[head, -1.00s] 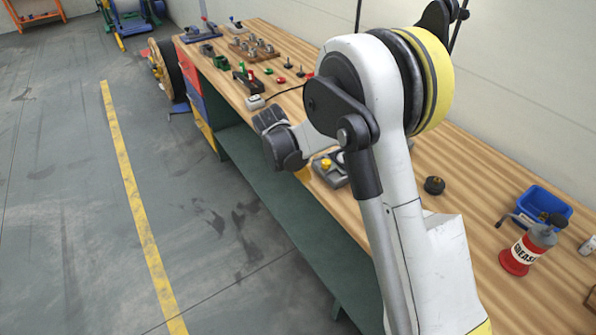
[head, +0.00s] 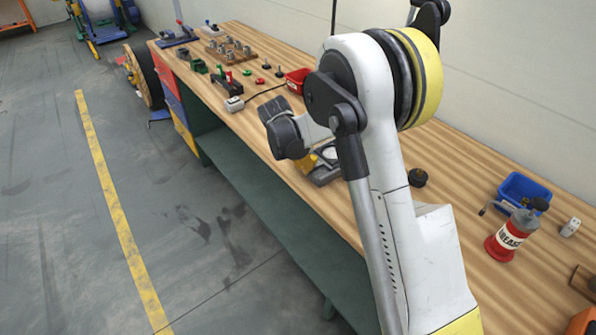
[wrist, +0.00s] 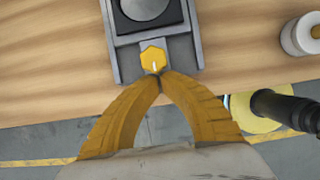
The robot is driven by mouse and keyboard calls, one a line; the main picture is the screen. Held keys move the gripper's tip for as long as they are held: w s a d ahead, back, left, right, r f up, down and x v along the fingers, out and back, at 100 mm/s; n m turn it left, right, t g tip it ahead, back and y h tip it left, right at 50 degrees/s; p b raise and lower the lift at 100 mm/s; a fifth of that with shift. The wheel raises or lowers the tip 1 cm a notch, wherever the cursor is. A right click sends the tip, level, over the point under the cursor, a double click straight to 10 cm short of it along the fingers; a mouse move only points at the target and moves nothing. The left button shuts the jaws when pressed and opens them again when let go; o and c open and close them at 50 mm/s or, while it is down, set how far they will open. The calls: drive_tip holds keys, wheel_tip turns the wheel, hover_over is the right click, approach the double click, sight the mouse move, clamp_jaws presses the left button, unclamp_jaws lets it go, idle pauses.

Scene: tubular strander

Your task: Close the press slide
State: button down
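The press (wrist: 192,52) is a grey metal device on the wooden bench, with a round black-and-grey part in a square dark block. A yellow hexagonal knob (wrist: 153,59) sits on its slide, at the end nearest me. My gripper (wrist: 160,78) has its two yellow fingers brought together at the tips. The tips are right at the near edge of the knob; I cannot tell whether they touch it. In the head view the press (head: 326,175) is partly hidden behind my arm, with my gripper (head: 308,163) beside its front edge.
The workbench (head: 455,165) runs along the wall. A blue bin (head: 522,190), a red grease can (head: 500,243) and a black knob (head: 418,178) lie to the right. Several small parts and a red bin (head: 298,80) stand further back. The floor at left is open.

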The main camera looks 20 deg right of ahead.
drive_tip(key=shift+w+d, duration=0.25)
drive_tip(key=shift+d, duration=0.5)
drive_tip(key=shift+a, duration=0.1)
drive_tip(key=shift+a, duration=0.2)
drive_tip(key=a, duration=0.1)
drive_tip(key=s+a+r, duration=0.1)
drive_tip(key=s+a, duration=0.1)
drive_tip(key=a, duration=0.1)
drive_tip(key=shift+r, duration=0.15)
drive_tip(key=a+p+v, duration=0.1)
drive_tip(key=p+v, duration=0.2)
drive_tip(key=v, duration=0.6)
drive_tip(key=b+x, duration=0.3)
drive_tip(key=x, duration=0.7)
drive_tip(key=shift+w+d+f+b, duration=0.1)
drive_tip(key=shift+d+f+b, duration=0.15)
drive_tip(key=shift+f+b, duration=0.1)
drive_tip(key=shift+w+d+b, duration=0.2)
drive_tip(key=shift+w+d, duration=0.05)
drive_tip(key=shift+d, duration=0.35)
drive_tip(key=shift+w+d+b, duration=0.15)
drive_tip(key=shift+w+d, duration=0.1)
drive_tip(key=shift+d, duration=0.35)
drive_tip(key=shift+w+d+r, duration=0.2)
drive_tip(key=shift+w+d, duration=0.05)
drive_tip(key=shift+d, duration=0.4)
